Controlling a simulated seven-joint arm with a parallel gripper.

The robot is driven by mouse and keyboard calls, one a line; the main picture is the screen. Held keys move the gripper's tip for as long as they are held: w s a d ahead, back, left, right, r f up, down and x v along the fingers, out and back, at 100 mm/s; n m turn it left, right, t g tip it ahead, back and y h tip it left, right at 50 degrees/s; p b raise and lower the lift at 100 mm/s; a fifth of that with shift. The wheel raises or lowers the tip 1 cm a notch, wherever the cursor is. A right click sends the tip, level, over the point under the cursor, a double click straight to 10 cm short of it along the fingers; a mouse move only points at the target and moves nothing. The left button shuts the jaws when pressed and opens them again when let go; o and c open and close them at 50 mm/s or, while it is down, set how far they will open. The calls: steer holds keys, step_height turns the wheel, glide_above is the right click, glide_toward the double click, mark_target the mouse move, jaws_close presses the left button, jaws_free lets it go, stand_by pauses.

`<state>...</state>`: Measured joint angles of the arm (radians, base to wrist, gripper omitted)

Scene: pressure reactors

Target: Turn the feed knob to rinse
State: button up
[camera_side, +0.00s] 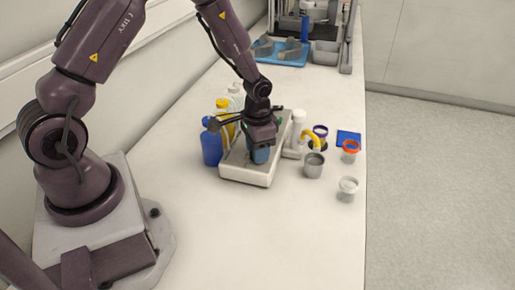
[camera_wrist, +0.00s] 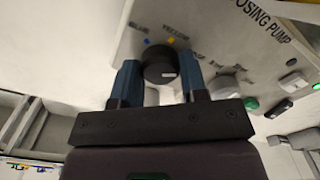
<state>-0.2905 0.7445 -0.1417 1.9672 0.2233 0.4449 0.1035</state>
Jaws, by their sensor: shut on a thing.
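The dosing pump (camera_side: 246,177) is a pale box on the bench in the side view. In the wrist view its panel (camera_wrist: 225,25) carries a round black knob (camera_wrist: 159,66) with a short white mark on its lower right. Blue and yellow marks with matching lettering sit above the knob. A third label to its right is too blurred to read surely. My gripper (camera_wrist: 160,80) is shut on the knob, with one blue finger on each side of it. In the side view my gripper (camera_side: 261,152) points down onto the pump and hides the knob.
Blue (camera_side: 211,148) and yellow-topped bottles stand close left of the pump. Several small cups, including a grey one (camera_side: 313,166), stand to its right. A pale second knob (camera_wrist: 222,86) and a green button (camera_wrist: 251,104) are nearby on the panel. The front bench is clear.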

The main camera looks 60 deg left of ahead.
steer(key=o, duration=0.9)
steer(key=shift+o, duration=0.2)
step_height(320, 180, up, 13)
steer(key=shift+s, duration=0.1)
